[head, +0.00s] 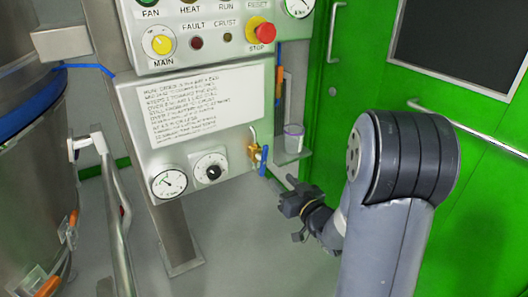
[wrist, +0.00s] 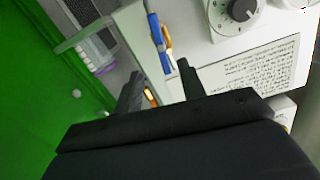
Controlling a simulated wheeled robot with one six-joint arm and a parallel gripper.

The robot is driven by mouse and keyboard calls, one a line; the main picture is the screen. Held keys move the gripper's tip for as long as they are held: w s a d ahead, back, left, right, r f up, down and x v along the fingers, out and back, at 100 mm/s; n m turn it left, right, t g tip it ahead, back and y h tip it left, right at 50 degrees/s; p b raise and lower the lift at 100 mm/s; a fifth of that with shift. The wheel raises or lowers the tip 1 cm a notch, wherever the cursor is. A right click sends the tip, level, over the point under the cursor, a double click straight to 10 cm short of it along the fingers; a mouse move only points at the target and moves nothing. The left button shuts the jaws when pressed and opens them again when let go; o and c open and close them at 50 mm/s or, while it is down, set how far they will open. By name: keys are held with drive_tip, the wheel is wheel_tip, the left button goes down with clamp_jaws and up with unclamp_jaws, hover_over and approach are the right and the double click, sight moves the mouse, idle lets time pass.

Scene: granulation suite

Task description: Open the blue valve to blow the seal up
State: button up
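The blue valve handle (head: 264,159) sits on a brass valve body (head: 253,149) at the lower right edge of the grey control panel. In the wrist view the blue handle (wrist: 157,38) shows upright beside its brass part (wrist: 167,38), beyond the fingertips. My gripper (head: 282,187) is just right of and below the valve in the head view, apart from it. In the wrist view my gripper (wrist: 160,78) has its two fingers spread with nothing between them.
A dial knob (head: 210,172) and a pressure gauge (head: 169,183) are left of the valve. A red stop button (head: 262,32) is above. A small shelf (head: 291,156) holds a white cup (head: 293,138). Green doors (head: 470,195) stand right; a steel vessel (head: 35,170) stands left.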

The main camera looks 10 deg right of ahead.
sight(265, 162)
drive_tip(key=shift+y, duration=0.4)
drive_tip(key=x, duration=0.5)
drive_tip(key=b+x, duration=0.1)
drive_tip(key=x, duration=0.5)
drive_tip(key=shift+w+d+r, duration=0.1)
drive_tip(key=shift+w, duration=0.25)
drive_tip(key=shift+c, duration=0.6)
clamp_jaws()
drive_tip(key=shift+b, duration=0.4)
